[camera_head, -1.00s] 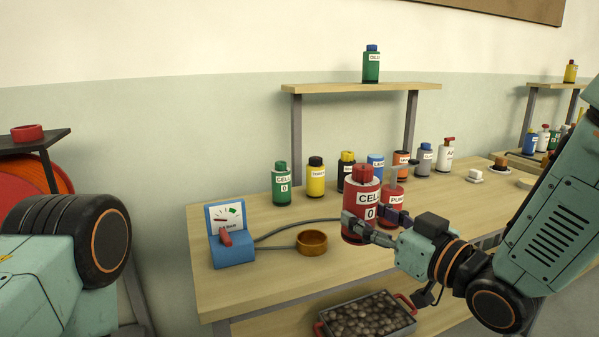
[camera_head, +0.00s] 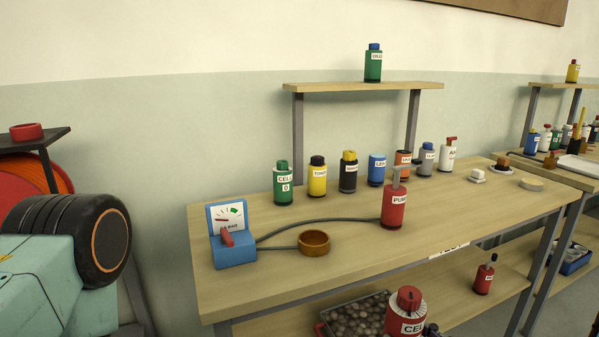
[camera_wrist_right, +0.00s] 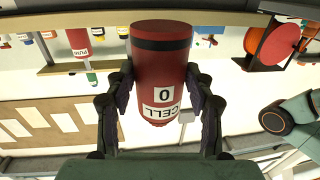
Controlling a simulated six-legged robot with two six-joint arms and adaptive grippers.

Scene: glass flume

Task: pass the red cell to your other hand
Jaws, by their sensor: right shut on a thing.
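The red cell (camera_head: 405,312) is a red cylinder with a white CELL label, low in the head view in front of the bench, its lower part cut off by the frame edge. In the right wrist view the red cell (camera_wrist_right: 161,70) appears upside down between the two fingers of my right gripper (camera_wrist_right: 161,90), which is shut on it. Only a small dark bit of that gripper shows in the head view (camera_head: 431,329). My left arm shows at the left edge of the head view, but its gripper is out of frame.
A tray of stones (camera_head: 350,318) sits on the lower shelf, behind the red cell.

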